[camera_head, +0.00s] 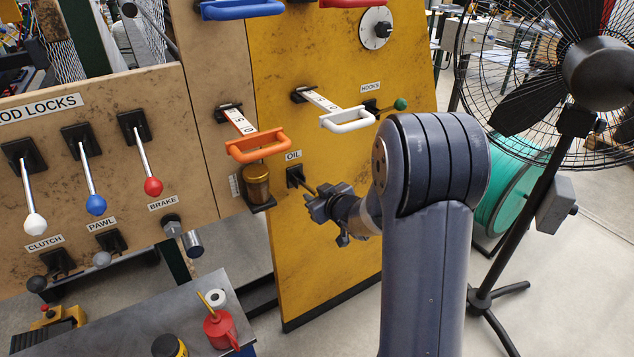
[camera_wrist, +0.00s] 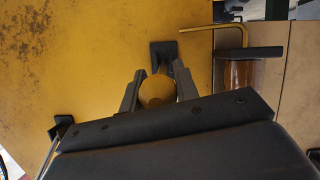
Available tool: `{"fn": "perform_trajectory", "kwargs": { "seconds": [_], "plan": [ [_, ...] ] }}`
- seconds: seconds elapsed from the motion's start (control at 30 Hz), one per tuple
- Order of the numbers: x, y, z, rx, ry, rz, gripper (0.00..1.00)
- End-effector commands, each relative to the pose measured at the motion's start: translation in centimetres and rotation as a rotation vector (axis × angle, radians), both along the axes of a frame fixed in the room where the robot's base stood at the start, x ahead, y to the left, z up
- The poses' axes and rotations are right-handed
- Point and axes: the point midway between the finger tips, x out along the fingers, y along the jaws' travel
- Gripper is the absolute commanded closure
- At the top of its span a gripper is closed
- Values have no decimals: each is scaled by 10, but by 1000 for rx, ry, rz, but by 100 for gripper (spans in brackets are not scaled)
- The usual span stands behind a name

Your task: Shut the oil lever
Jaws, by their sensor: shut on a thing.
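The oil lever has a dark base plate (camera_head: 295,176) on the yellow panel, just below the OIL label (camera_head: 293,155). My gripper (camera_head: 318,203) is at the lever's outer end, and its body hides most of the handle in the head view. In the wrist view the lever's round yellow knob (camera_wrist: 157,91) sits between the two fingers of my gripper (camera_wrist: 158,98), which are shut on it. The lever's dark base (camera_wrist: 163,56) shows behind the knob.
An oil cup (camera_head: 257,186) stands on a bracket left of the lever. Orange (camera_head: 257,145) and white (camera_head: 347,119) handles stick out above. A fan (camera_head: 590,75) stands at the right, and a bench with a red oil can (camera_head: 220,329) is at lower left.

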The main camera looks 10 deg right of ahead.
Motion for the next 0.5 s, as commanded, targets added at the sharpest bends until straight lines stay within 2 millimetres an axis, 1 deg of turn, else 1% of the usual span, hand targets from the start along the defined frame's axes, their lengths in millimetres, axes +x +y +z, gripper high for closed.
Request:
{"fn": "perform_trajectory", "kwargs": {
  "seconds": [0.03,0.37,0.5],
  "plan": [
    [1,1,13,-8,23,2,100],
    [5,2,26,-60,176,2,100],
    [7,3,29,-56,180,0,100]
  ]
}}
